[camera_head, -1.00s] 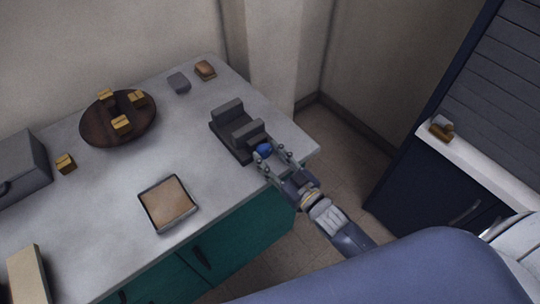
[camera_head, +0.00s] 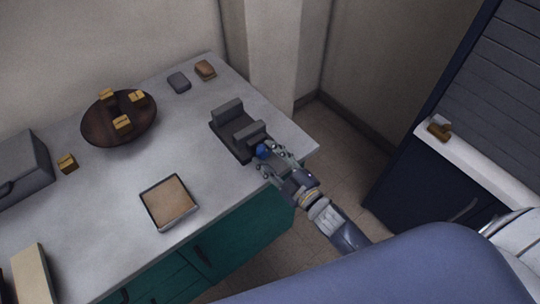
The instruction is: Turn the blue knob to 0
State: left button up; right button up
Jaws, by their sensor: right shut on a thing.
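The blue knob (camera_head: 262,151) sits at the front right end of a dark grey device (camera_head: 228,135) near the right end of the counter. My right gripper (camera_head: 265,160) reaches in from the lower right and is shut on the blue knob, with its fingers on either side. The fingers hide part of the knob. Any marks or numbers on the knob are too small to read. My left gripper is out of view.
The grey counter (camera_head: 210,150) holds a round brown tray (camera_head: 90,125) with several yellow blocks, a square tan tray (camera_head: 170,202), a grey box (camera_head: 30,165) and small blocks. A wall stands behind. A dark cabinet with a white ledge (camera_head: 480,170) stands at right.

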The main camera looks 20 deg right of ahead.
dwell(0.4)
jog(key=o, duration=1.1)
